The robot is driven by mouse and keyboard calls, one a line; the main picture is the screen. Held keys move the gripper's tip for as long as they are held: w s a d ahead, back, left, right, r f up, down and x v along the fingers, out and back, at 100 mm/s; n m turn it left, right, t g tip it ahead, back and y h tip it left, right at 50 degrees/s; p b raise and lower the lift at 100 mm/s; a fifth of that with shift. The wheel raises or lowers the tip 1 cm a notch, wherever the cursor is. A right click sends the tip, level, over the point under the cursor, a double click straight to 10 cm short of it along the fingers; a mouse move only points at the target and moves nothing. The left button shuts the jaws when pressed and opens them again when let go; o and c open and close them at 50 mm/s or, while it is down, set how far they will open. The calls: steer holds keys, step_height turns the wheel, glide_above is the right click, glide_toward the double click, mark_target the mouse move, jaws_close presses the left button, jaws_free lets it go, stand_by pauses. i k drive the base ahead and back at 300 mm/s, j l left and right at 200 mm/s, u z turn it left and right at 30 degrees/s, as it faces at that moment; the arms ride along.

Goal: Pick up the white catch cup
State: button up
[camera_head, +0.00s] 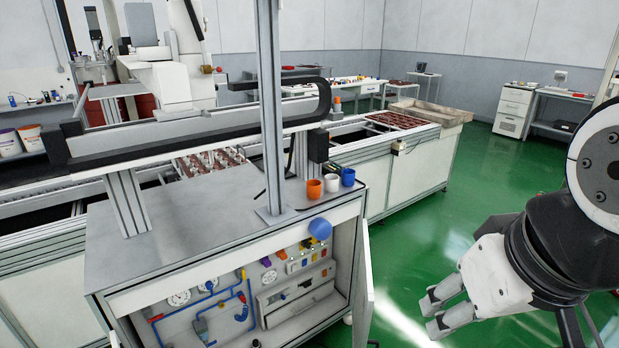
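The white catch cup (331,183) stands upright on the grey cabinet top, near its right edge. An orange cup (314,189) stands close on its left and a blue cup (348,177) close on its right. My gripper (431,316) is at the lower right, over the green floor in the picture and well apart from the cups. Its two fingers are spread with a gap between them, and nothing shows in it.
A metal post (270,120) rises from the grey cabinet top (190,230), left of the cups. The cabinet's door (362,285) hangs open, with gauges and tubing inside. The conveyor line (400,165) runs behind. Green floor (450,220) lies clear at the right.

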mark_target(332, 184)
steer(key=i+l+u, duration=0.4)
steer(key=i+l, duration=0.9)
